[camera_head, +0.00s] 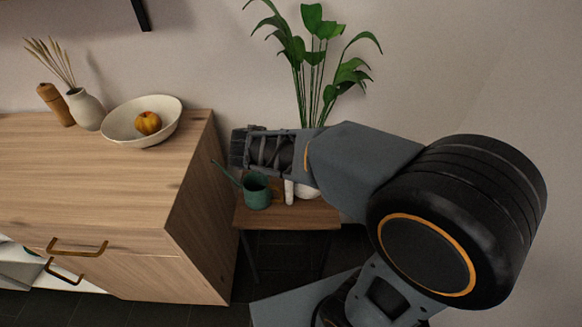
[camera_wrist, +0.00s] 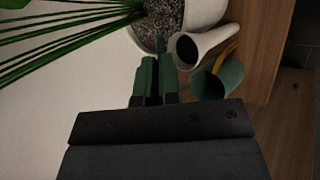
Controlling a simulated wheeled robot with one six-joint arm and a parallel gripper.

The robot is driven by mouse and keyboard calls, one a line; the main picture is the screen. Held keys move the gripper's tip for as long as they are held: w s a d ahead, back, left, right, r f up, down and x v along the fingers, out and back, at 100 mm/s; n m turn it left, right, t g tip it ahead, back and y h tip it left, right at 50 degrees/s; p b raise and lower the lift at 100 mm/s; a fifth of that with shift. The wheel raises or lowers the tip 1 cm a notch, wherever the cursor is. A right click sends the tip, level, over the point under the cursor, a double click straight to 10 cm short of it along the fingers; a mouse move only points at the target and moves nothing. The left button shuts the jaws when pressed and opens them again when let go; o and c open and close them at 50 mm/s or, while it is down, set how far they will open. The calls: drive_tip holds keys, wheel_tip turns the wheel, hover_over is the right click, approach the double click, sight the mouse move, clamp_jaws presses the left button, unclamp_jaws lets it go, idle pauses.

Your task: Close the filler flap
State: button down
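A dark green watering can (camera_head: 257,192) stands on the small wooden table, its thin spout pointing up and left. In the wrist view a green open vessel (camera_wrist: 217,80) with an orange-yellow handle lies right of my fingers. I cannot make out a filler flap clearly in either view. My gripper (camera_head: 240,148) is above and behind the can in the head view, pointing left. In the wrist view my gripper (camera_wrist: 155,82) shows two greenish finger shapes with a narrow dark gap. A thin green piece shows just beyond them; I cannot tell whether they touch it.
A white plant pot (camera_wrist: 207,13) with soil and long leaves (camera_head: 315,60) stands at the wall. A white vessel (camera_wrist: 195,44) with a dark opening is beside it. The small table (camera_head: 290,218) adjoins a wooden cabinet (camera_head: 80,190) bearing a bowl (camera_head: 115,122) and vase (camera_head: 85,108).

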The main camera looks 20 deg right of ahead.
drive_tip(key=f+t+h+b, duration=0.1)
drive_tip(key=b, duration=0.4)
drive_tip(key=s+f+m+t+h+b, duration=0.1)
drive_tip(key=f+t+b, duration=0.1)
drive_tip(key=b, duration=0.4)
drive_tip(key=s+f+t+b, duration=0.1)
drive_tip(key=t+b, duration=0.1)
drive_tip(key=b, duration=0.4)
drive_tip(key=shift+s+a+f+m+h, duration=0.2)
drive_tip(key=shift+a+m+h, duration=0.1)
drive_tip(key=shift+a+h, duration=0.1)
drive_tip(key=shift+r+t, duration=0.1)
drive_tip(key=shift+t, duration=0.2)
drive_tip(key=c, duration=1.3)
unclamp_jaws()
drive_tip(key=p+v, duration=0.3)
drive_tip(key=v, duration=1.1)
